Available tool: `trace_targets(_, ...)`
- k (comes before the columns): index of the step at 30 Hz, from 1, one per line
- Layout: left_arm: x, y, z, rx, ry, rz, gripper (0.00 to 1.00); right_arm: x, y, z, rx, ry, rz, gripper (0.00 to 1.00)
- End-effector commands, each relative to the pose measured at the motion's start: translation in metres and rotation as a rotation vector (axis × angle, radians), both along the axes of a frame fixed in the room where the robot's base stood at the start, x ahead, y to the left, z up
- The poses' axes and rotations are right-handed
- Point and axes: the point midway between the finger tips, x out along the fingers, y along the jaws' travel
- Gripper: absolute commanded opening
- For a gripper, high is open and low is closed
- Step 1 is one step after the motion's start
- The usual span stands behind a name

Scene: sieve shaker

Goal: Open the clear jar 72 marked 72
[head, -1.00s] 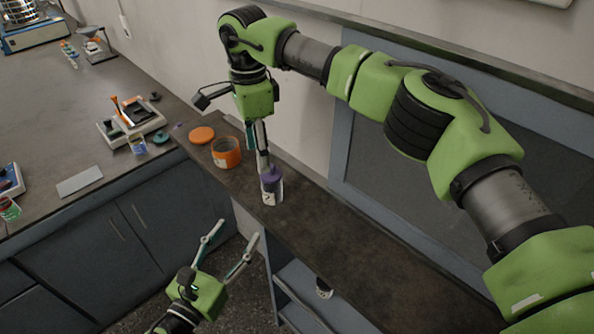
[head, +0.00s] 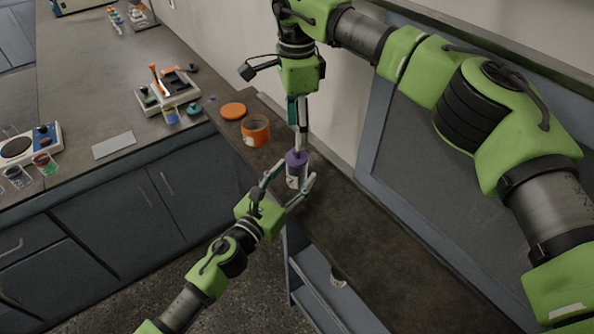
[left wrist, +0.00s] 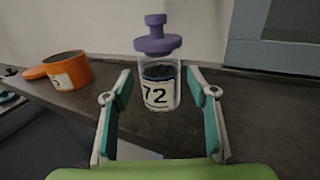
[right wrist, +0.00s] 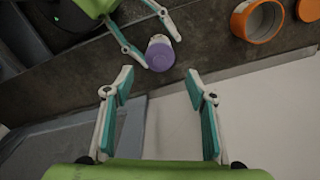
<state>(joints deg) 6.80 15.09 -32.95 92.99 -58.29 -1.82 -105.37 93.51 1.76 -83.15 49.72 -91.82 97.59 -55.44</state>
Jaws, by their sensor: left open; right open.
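The clear jar 72 (left wrist: 160,92) stands upright on the dark counter, with dark contents, a white label reading 72, and a purple knobbed lid (left wrist: 157,40) seated on it. In the head view the jar (head: 293,182) is partly hidden by my left gripper (head: 287,180). That gripper is open, its fingers (left wrist: 160,92) on either side of the jar without visibly closing on it. My right gripper (head: 298,140) is open above and behind the jar, pointing down. In the right wrist view the lid (right wrist: 160,57) lies beyond my open right fingertips (right wrist: 160,75).
An open orange jar (head: 255,130) and its orange lid (head: 233,111) sit left of jar 72 on the ledge. The wall stands close behind. A balance (head: 168,90), beakers and a hotplate (head: 28,145) are on the left bench. The ledge to the right is clear.

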Motion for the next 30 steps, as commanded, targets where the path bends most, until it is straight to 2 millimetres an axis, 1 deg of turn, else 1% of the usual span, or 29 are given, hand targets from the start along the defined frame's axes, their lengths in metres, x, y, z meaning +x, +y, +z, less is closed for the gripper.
trace_targets(2,0.008,-0.005,0.000,-0.001,-0.001,-0.001,0.53,0.000,0.000,0.000,0.000,0.000,0.000,0.51)
trace_targets(6,0.014,-0.009,0.000,0.000,0.000,-0.002,0.53,0.000,0.000,0.000,0.000,0.000,0.000,0.51)
trace_targets(15,0.015,-0.010,0.000,0.001,-0.001,-0.002,0.53,0.000,0.000,0.000,0.000,0.000,0.000,0.51)
trace_targets(17,0.015,-0.010,0.000,0.000,0.000,-0.002,0.37,0.000,0.000,0.000,0.000,0.000,0.000,0.51)
trace_targets(18,0.015,-0.010,0.000,0.000,0.000,-0.002,0.27,0.000,0.000,0.000,0.000,0.000,0.000,0.51)
trace_targets(20,0.015,-0.010,0.000,0.000,0.000,-0.001,0.11,0.000,0.000,0.000,0.000,0.000,0.000,0.51)
trace_targets(21,0.015,-0.010,0.000,0.000,0.000,-0.001,0.01,0.000,0.000,0.000,0.000,0.000,0.000,0.51)
trace_targets(22,0.015,-0.010,0.000,0.000,0.000,-0.001,0.00,0.000,0.000,0.000,0.000,0.000,0.000,0.51)
trace_targets(24,0.015,-0.010,0.000,0.000,0.000,-0.001,0.00,0.000,0.000,0.000,0.001,0.001,0.001,0.58)
trace_targets(26,0.015,-0.010,0.000,0.000,0.000,-0.001,0.00,-0.003,0.002,-0.002,0.005,0.008,0.008,0.58)
trace_targets(29,0.015,-0.010,0.000,0.001,0.001,-0.001,0.00,-0.016,0.012,-0.011,0.030,0.051,0.049,0.58)
trace_targets(30,0.015,-0.010,0.000,0.001,0.001,-0.001,0.00,-0.025,0.019,-0.016,0.049,0.080,0.076,0.58)
